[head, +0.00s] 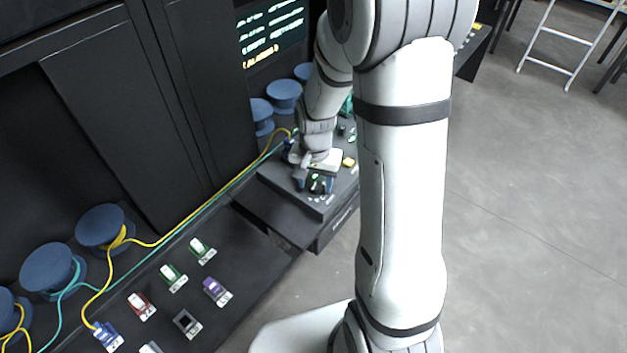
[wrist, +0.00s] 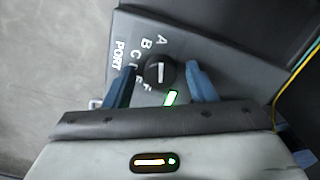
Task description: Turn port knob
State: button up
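The port knob (wrist: 160,71) is round and black with a white line on its face. It sits on a grey panel (wrist: 215,50) beside the printed letters A, B, C and others and the word PORT. My gripper (wrist: 160,78) is open in the wrist view, with one blue finger on each side of the knob and a visible gap on both sides. In the head view my gripper (head: 314,183) is low over the near end of the grey device (head: 325,205); the knob is hard to make out there.
A green light (wrist: 171,98) glows beside the knob. Several coloured connectors, including a purple one (head: 217,291), lie on the dark bench (head: 245,262). Blue spools (head: 104,226) with yellow and teal cables line the cabinet side. A lit screen (head: 272,30) stands behind. Grey floor is open at right.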

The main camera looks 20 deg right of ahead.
jog(key=c, duration=0.9)
jog(key=shift+n, duration=0.3)
jog(key=shift+n+b, duration=0.7)
jog(key=shift+n, duration=0.2)
jog(key=shift+n+b, duration=0.6)
jog(key=shift+n, duration=1.1)
jog(key=shift+r, duration=0.1)
jog(key=o, duration=1)
